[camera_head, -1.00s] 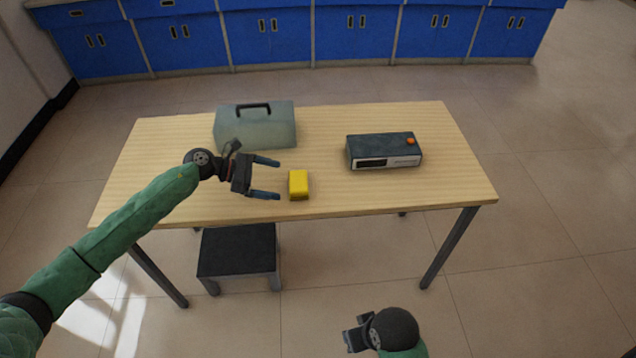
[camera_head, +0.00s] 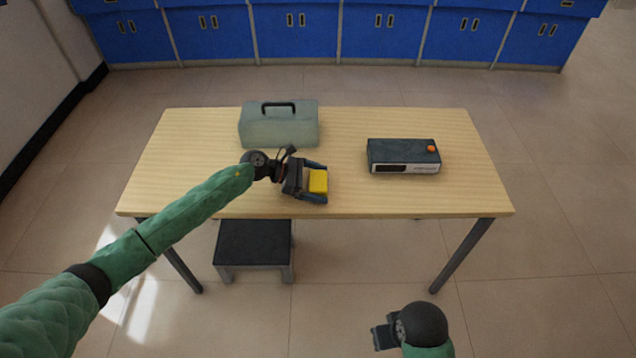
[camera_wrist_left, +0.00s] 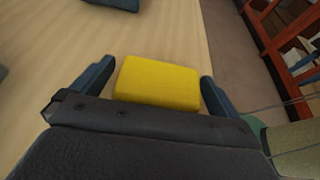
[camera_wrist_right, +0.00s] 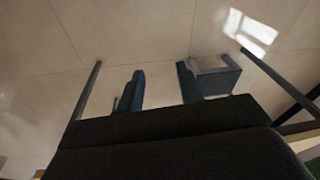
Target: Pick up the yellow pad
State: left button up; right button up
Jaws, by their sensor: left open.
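The yellow pad (camera_head: 318,181) is a small block on the wooden table, near its front edge. My left gripper (camera_head: 316,182) is open around it, with one finger on the far side and one on the near side. In the left wrist view the yellow pad (camera_wrist_left: 158,83) lies between the two open fingers (camera_wrist_left: 157,85), with a small gap showing on each side. My right gripper (camera_head: 380,334) is low in front of the table, away from the pad. In the right wrist view its fingers (camera_wrist_right: 160,88) are apart with only floor between them.
A grey-green case with a dark handle (camera_head: 278,126) stands behind the left gripper on the table (camera_head: 220,196). A dark box with an orange knob (camera_head: 403,156) stands to the right. A black stool (camera_head: 253,243) is below the front edge. The table's right front is clear.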

aim_at(321, 181)
pick_arm(q)
jog(key=c, duration=0.9)
jog(key=shift+c, duration=0.2)
jog(key=shift+r, duration=0.1)
pick_arm(e)
jog(key=shift+f, duration=0.1)
pick_arm(q)
jog(key=shift+r, duration=0.25)
jog(key=r, duration=0.1)
jog(key=r+b, duration=0.2)
jog(key=shift+s+d+r, duration=0.25)
jog(key=shift+d+r, duration=0.1)
jog(key=shift+d, duration=0.05)
jog(key=s+d+r+b, duration=0.2)
jog(key=s+d+r, duration=0.3)
jog(key=d, duration=0.4)
jog(key=shift+s+d+r, duration=0.15)
jog(key=shift+s+r, duration=0.1)
jog(key=shift+r, duration=0.6)
pick_arm(e)
jog(key=w+a+f+t+y, duration=0.1)
jog(key=w+a+f, duration=0.1)
jog(key=a+f, duration=0.3)
jog(key=shift+f+n, duration=0.3)
jog(key=shift+f, duration=0.3)
jog(key=shift+w, duration=0.1)
